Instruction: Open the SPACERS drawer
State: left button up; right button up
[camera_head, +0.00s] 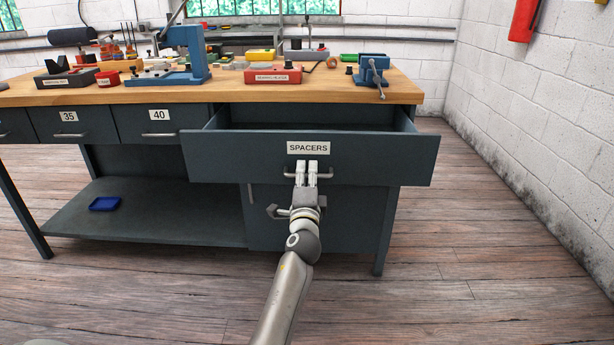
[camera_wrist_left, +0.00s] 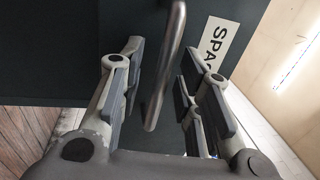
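The SPACERS drawer (camera_head: 240,158) is pulled well out of the right side of the workbench, and its inside shows from above. Its white SPACERS label (camera_head: 308,148) is on the front, and part of the label shows in the left wrist view (camera_wrist_left: 218,48). The bar handle (camera_head: 325,174) is below the label. My left gripper (camera_head: 307,172) is at the handle. In the left wrist view the handle (camera_wrist_left: 168,65) runs between the open fingers (camera_wrist_left: 160,95), with gaps visible beside it. My right gripper is not in view.
Closed drawers 35 (camera_head: 70,128) and 40 (camera_head: 160,127) are to the left. A blue tray (camera_head: 104,204) lies on the lower shelf. Floor (camera_head: 460,250) to the right is clear, up to a white wall.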

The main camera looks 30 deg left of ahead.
pick_arm(q)
jog(key=v, duration=1.2)
dwell(0.3)
